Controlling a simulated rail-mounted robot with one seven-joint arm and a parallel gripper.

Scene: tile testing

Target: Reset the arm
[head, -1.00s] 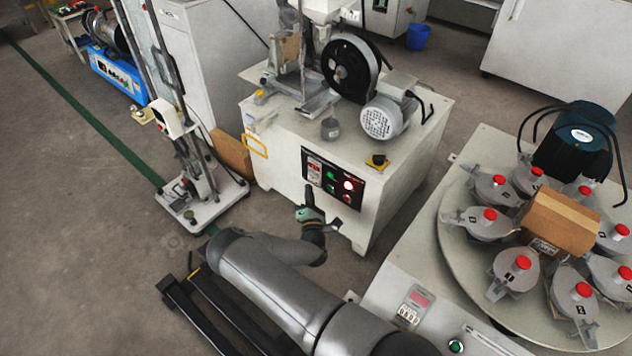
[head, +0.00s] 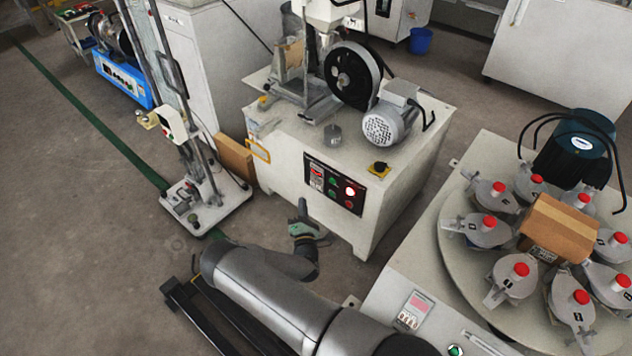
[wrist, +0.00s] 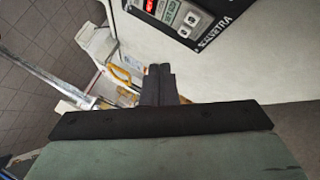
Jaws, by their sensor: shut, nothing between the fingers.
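My gripper (head: 303,208) is at the end of my grey arm, in front of the white test machine (head: 345,165) and a little below its black control panel (head: 334,184). In the wrist view the dark fingers of my gripper (wrist: 158,72) are together, with nothing between them. The panel also shows at the top of the wrist view (wrist: 190,14). The fingers appear clear of the machine, though the exact gap is hard to judge.
A round turntable (head: 455,232) with several red-capped grey fixtures and a cardboard box (head: 560,228) stands at the right. A tall stand (head: 205,205) is at the left. Open floor (head: 80,220) lies further left.

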